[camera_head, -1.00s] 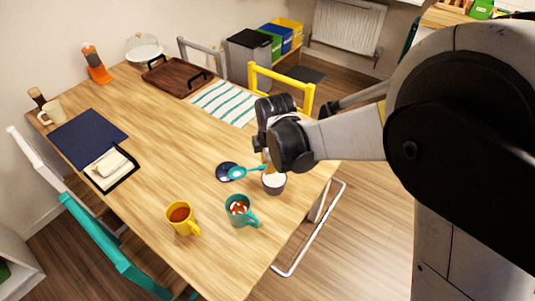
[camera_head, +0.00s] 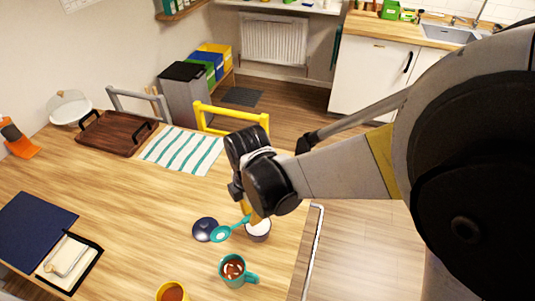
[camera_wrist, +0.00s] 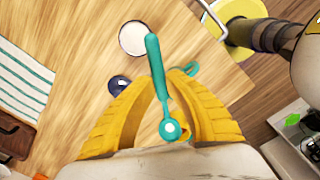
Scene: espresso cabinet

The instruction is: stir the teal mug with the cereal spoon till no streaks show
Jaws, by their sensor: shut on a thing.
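The teal mug (camera_head: 233,271) stands upright on the table in the head view, holding a brown drink with white streaks on top. My gripper (camera_head: 252,214) is shut on the teal cereal spoon (camera_head: 221,234). The spoon's bowl points left, over or beside the dark blue disc, apart from the mug and farther back. In the wrist view the spoon (camera_wrist: 157,72) lies between my yellow fingers (camera_wrist: 166,95), its round bowl near the palm. A teal curve (camera_wrist: 190,69) shows behind the right finger; the fingers hide most of it.
A white-and-grey cup (camera_head: 258,231) stands just under my gripper, beside the dark blue disc (camera_head: 205,229). A yellow mug (camera_head: 172,292) stands front left of the teal mug. A striped mat (camera_head: 182,151) and brown tray (camera_head: 117,133) lie farther back. The table's right edge is close.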

